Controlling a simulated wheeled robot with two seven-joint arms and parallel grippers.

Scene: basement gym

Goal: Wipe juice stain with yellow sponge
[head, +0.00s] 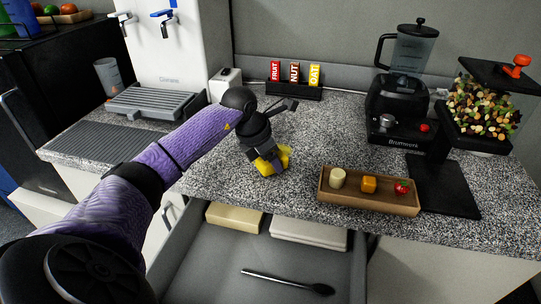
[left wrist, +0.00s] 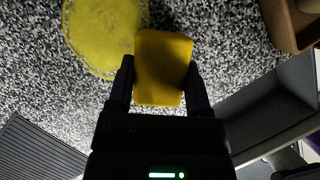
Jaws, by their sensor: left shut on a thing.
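My left gripper (head: 262,157) is shut on the yellow sponge (head: 268,167), over the front part of the speckled counter (head: 225,175). In the left wrist view the sponge (left wrist: 162,68) sits between the two fingers of the left gripper (left wrist: 160,85). The juice stain (left wrist: 100,30) is a flat yellow patch on the counter, just left of the sponge in that view and partly cut off by the top edge. In the head view the gripper and sponge hide most of the stain. I cannot tell whether the sponge touches the counter. My right gripper is not in view.
A wooden tray (head: 365,207) with small food pieces stands right of the sponge. An open drawer (head: 205,270) below holds a dark spoon (head: 290,282) and boxes. A blender (head: 398,95), a nut dispenser (head: 487,105) and a packet rack (head: 293,92) stand behind.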

